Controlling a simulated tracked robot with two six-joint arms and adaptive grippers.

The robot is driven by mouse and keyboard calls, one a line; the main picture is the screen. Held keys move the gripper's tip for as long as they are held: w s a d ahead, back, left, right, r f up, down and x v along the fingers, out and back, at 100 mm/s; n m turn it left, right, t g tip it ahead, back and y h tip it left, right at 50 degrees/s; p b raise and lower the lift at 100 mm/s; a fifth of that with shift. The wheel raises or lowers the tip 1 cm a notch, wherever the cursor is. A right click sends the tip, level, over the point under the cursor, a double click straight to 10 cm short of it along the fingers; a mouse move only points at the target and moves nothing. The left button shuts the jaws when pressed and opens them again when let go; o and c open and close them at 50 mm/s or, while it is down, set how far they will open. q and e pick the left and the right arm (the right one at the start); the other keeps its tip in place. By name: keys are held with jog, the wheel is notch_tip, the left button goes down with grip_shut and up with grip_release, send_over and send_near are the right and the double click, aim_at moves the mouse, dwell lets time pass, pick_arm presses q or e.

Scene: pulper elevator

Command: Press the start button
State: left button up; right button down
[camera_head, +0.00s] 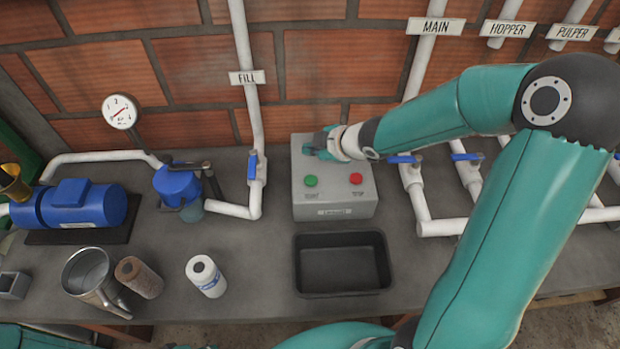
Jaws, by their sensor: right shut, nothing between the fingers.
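The green start button (311,181) sits on the sloped face of a grey control box (334,197), left of a red stop button (356,178). My right gripper (312,148) is shut and empty over the back part of the box, just behind the green button. It looks apart from the button; I cannot tell its height above the box. Both buttons are uncovered. My left gripper does not show clearly.
A black tray (342,265) lies in front of the box. Blue-handled valves on pipes flank the box. A blue pump (75,204), a metal jug (89,272), a brown cylinder (138,277) and a white bottle (206,276) stand to the left.

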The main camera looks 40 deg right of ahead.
aim_at(312, 181)
notch_tip(312, 181, down, 8)
jog(key=b, duration=0.8)
jog(key=shift+f, duration=0.2)
jog(key=shift+s, duration=0.1)
dwell(0.7)
jog(key=shift+f, duration=0.1)
jog(key=shift+f+b, duration=0.3)
jog(key=shift+b, duration=0.05)
jog(key=shift+f+b, duration=0.45)
jog(key=shift+f, duration=0.05)
dwell(0.5)
dwell(0.4)
jog(key=shift+r+p, duration=0.95)
